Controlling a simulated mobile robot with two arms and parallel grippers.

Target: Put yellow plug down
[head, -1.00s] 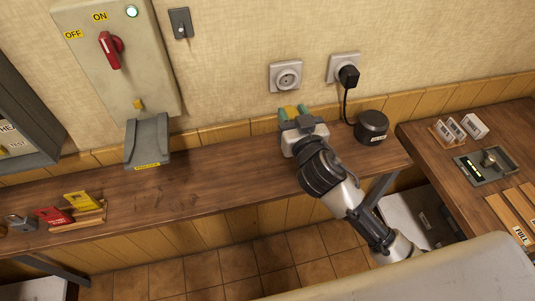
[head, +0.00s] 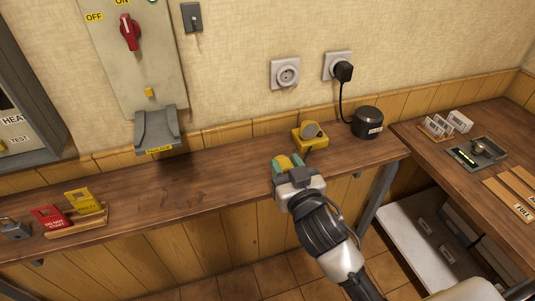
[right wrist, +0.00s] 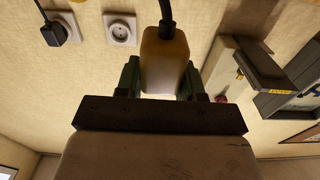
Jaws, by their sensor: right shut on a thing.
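My right gripper (head: 288,163) is shut on the yellow plug (head: 285,163), which sits between its green fingertips near the shelf's front edge. In the right wrist view the yellow plug (right wrist: 165,62) is a blocky body between the green fingers, with a dark cable at its far end. I cannot tell whether the plug touches the shelf (head: 225,175). A yellow device with a grey round part (head: 310,137) stands on the shelf just behind the gripper. My left gripper is out of view.
One wall socket (head: 286,73) is empty; a black plug (head: 343,71) sits in the other, corded to a round black device (head: 367,121). Red and yellow cards (head: 66,208) stand in a wooden holder at left. The shelf's middle is clear.

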